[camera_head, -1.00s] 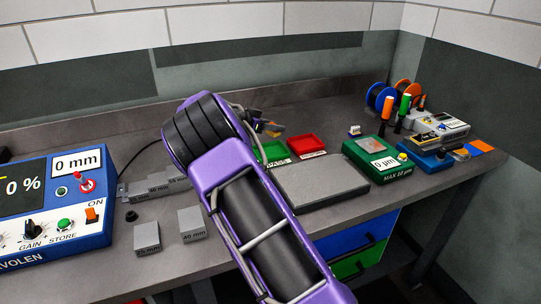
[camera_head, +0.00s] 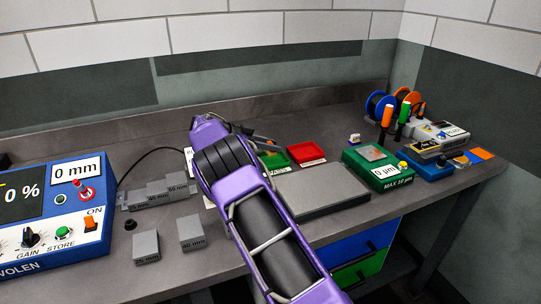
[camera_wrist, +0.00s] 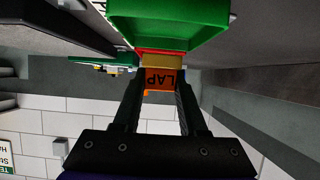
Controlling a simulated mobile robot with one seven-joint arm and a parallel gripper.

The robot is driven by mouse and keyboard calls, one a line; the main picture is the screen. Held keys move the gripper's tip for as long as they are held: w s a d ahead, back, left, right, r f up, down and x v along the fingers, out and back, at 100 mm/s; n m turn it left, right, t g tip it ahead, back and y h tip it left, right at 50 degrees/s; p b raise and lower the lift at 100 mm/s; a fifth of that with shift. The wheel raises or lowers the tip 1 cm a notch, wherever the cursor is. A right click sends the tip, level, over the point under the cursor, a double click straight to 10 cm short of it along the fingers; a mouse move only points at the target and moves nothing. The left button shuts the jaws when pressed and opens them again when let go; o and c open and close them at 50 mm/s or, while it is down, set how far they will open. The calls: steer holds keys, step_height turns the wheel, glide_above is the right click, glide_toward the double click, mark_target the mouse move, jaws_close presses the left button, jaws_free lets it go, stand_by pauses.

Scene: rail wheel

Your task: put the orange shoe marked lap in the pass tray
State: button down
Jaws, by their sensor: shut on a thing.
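My gripper (camera_wrist: 160,85) is shut on the orange shoe, whose LAP marking (camera_wrist: 160,79) shows upside down between the fingers in the wrist view. The green tray (camera_wrist: 168,30) is large and close at the top of that view, beside the shoe. I cannot tell whether the shoe is over the tray or touching it. In the head view the green tray (camera_head: 275,162) lies left of a red tray (camera_head: 306,152), and my gripper (camera_head: 262,138) is just behind it, partly hidden by my arm. The shoe is not clear there.
A grey plate (camera_head: 320,190) lies in front of the trays. A green gauge box (camera_head: 378,168) stands to its right. Grey step blocks (camera_head: 165,190) and a blue control unit (camera_head: 60,210) are at left. Spools and screwdrivers stand at the far right.

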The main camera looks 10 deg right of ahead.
mark_target(270, 154)
step_height(270, 154, down, 4)
steer(key=shift+r, duration=0.2)
steer(key=c, duration=0.6)
jaws_free()
steer(key=v, duration=1.2)
steer(key=shift+r, duration=0.1)
